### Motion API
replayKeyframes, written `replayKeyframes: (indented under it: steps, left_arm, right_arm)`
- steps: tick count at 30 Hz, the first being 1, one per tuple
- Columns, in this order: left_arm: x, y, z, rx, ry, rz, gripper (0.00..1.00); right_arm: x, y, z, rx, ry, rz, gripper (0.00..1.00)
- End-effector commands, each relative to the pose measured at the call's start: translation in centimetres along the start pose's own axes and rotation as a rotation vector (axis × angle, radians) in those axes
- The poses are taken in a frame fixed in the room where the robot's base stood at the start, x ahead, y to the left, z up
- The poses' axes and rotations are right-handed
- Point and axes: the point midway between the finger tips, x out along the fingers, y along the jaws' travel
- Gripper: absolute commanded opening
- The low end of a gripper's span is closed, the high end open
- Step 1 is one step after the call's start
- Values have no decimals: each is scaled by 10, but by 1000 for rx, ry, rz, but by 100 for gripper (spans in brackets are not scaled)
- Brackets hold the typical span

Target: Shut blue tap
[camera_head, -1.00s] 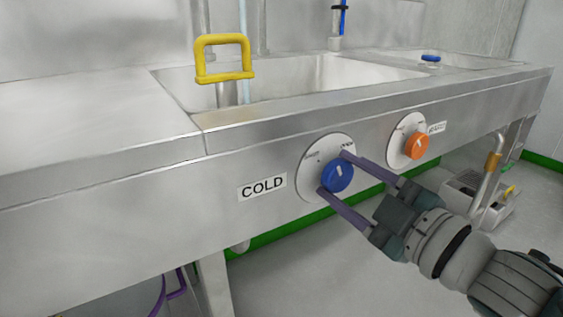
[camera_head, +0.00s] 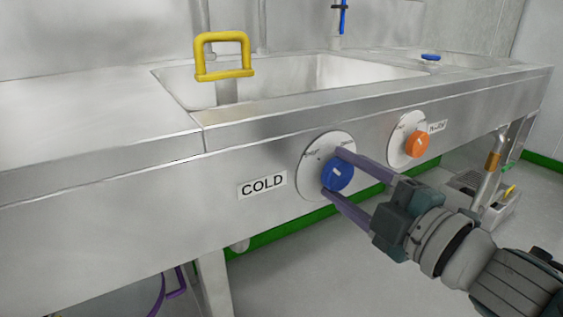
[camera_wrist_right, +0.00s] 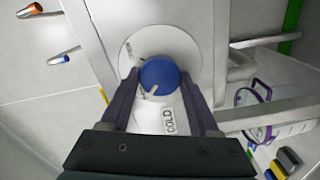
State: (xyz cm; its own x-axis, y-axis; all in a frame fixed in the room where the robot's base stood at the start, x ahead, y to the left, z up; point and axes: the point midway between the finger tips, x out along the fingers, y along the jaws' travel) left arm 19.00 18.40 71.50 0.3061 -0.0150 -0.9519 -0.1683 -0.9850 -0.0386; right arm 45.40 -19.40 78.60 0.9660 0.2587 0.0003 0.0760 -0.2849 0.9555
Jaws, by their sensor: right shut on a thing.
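The blue tap (camera_head: 338,175) is a round knob with a white mark, on a pale round plate (camera_head: 311,180) on the sink's front panel, beside a COLD label (camera_head: 262,185). My right gripper (camera_head: 332,171) has its two purple fingers on either side of the knob, shut on it. In the right wrist view the blue knob (camera_wrist_right: 160,74) sits between both fingers (camera_wrist_right: 163,95), its white mark near the lower left edge. My left gripper is not in view.
An orange knob (camera_head: 417,144) is on the same panel, to the right. A yellow handle-shaped fixture (camera_head: 223,38) stands at the basin (camera_head: 320,73). A smaller blue knob (camera_head: 431,57) is at the back right. Pipes (camera_head: 492,165) and a grey unit are under the right end.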

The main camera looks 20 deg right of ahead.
Motion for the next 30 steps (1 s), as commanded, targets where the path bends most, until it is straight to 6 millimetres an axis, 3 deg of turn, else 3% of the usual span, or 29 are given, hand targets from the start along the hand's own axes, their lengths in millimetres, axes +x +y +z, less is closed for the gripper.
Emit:
replayKeyframes:
  steps: [5,6,13,23,30]
  left_arm:
    - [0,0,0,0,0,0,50]
    - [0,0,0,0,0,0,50]
    - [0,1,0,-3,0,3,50]
    - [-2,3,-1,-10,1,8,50]
    - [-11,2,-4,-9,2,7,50]
  right_arm:
    - [0,0,0,-5,2,1,6]
    - [0,0,0,-5,1,1,66]
    - [0,0,0,-2,1,0,92]
    - [-6,0,0,-1,0,-2,92]
    - [-47,1,0,1,-1,-4,92]
